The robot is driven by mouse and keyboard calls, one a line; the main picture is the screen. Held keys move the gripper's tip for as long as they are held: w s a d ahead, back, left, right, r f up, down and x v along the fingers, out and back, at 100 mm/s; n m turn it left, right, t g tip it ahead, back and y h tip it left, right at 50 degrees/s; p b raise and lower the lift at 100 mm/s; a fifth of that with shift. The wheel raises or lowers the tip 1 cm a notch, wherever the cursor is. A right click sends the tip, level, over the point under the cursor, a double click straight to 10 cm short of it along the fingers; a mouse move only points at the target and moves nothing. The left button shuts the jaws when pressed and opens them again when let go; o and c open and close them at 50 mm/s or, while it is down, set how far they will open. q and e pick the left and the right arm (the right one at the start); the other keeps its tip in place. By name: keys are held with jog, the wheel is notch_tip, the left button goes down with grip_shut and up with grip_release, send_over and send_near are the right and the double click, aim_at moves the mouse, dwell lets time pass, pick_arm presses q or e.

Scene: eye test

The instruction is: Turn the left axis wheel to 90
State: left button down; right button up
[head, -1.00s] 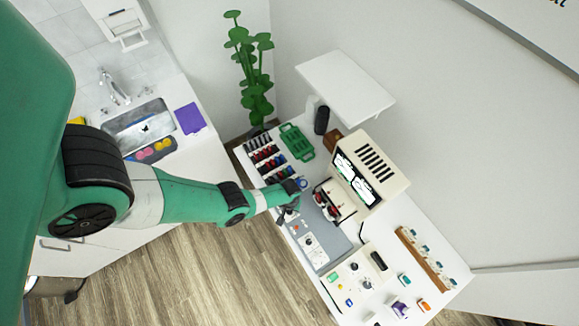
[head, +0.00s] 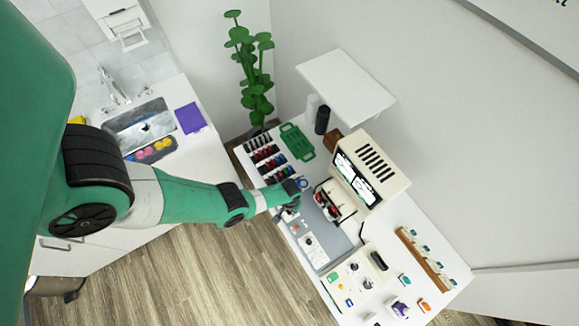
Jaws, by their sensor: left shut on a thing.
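My left gripper (head: 290,213) reaches down at the left end of a white control panel (head: 314,254) on a grey mat. It is shut on a small part there, which I take to be the left axis wheel; the gripper and wrist hide nearly all of it, and its angle cannot be read. Another dark knob (head: 309,241) shows on the same panel, apart from the gripper. Just right of the gripper stands a beige machine (head: 383,165) with two lit white screens and red and dark parts at its front. My right gripper is not in view.
Racks of small coloured items (head: 265,155) and a green tray (head: 297,142) lie behind the gripper. A second panel with knobs (head: 357,283) and a wooden rack (head: 425,260) are to the right. A dark cylinder (head: 322,120) stands at the back. Open floor lies in front.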

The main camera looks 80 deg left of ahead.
pick_arm(q)
jog(key=shift+m, duration=2.1)
jog(key=c, duration=0.6)
grip_release()
